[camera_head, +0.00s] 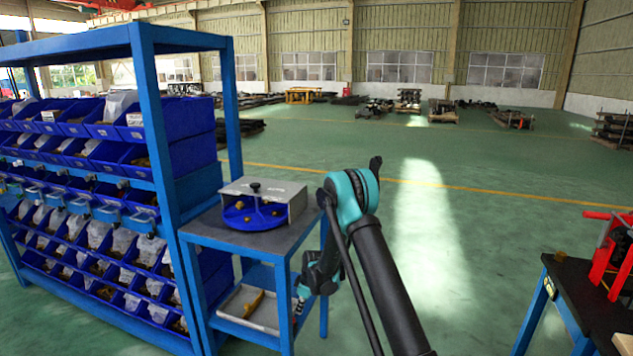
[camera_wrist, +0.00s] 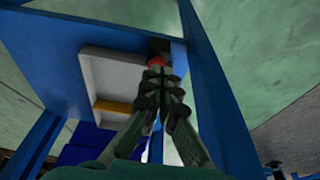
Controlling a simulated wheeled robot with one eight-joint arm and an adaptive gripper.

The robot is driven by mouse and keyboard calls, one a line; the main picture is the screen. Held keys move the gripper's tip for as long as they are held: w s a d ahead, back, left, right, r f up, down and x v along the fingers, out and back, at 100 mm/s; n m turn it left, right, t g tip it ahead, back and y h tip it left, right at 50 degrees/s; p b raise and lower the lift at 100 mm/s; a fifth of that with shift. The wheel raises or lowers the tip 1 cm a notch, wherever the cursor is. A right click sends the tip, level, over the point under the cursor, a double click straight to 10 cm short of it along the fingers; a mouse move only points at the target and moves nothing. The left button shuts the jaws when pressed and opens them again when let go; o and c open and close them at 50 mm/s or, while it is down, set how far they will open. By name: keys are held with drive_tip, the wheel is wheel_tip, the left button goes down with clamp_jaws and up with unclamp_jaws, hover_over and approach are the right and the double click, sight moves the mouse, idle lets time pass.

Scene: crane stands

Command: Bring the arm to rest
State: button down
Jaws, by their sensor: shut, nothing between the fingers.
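My gripper (camera_head: 300,299) is low at the right side of the blue stand, beside its lower shelf. In the wrist view the two dark fingers (camera_wrist: 158,82) are together, with nothing held between them. My arm bends at a teal joint above and to the right of the stand, and its lower part comes down next to a stand leg. A grey tray (camera_head: 250,308) with a yellow piece (camera_head: 254,303) lies on the lower shelf; the tray also shows in the wrist view (camera_wrist: 112,78), left of the fingers. A small red thing (camera_wrist: 155,61) appears just beyond the fingertips.
The blue stand (camera_head: 205,238) carries a grey box with a round blue part tray (camera_head: 254,217) on top. A blue rack of bins (camera_head: 143,100) stands at left. A dark table (camera_head: 575,285) with a red device (camera_head: 612,255) is at right. Green floor lies open beyond.

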drive_tip(key=shift+r, duration=0.15)
drive_tip(key=s+d+r+m+t, duration=0.1)
drive_tip(key=s+d+r+m, duration=0.1)
drive_tip(key=s+d+r, duration=0.4)
drive_tip(key=s+d+r+m, duration=0.1)
drive_tip(key=d+r+m, duration=0.15)
drive_tip(key=r, duration=0.55)
drive_tip(key=s+d+r+m+t, duration=0.1)
drive_tip(key=s+d+r+m, duration=0.1)
drive_tip(key=s+d+r, duration=0.4)
drive_tip(key=s+d+r+m+h, duration=0.1)
drive_tip(key=s+d+m, duration=0.1)
drive_tip(key=s, duration=0.5)
drive_tip(key=s+d+r+m, duration=0.2)
drive_tip(key=s+d+m, duration=0.1)
drive_tip(key=s+d, duration=0.2)
drive_tip(key=s+d+r+m+t+h, duration=0.1)
drive_tip(key=s+d, duration=0.3)
drive_tip(key=s, duration=0.6)
drive_tip(key=shift+r+m+h, duration=0.3)
drive_tip(key=shift+r+m, duration=0.1)
drive_tip(key=shift+m, duration=0.35)
drive_tip(key=shift+w, duration=0.1)
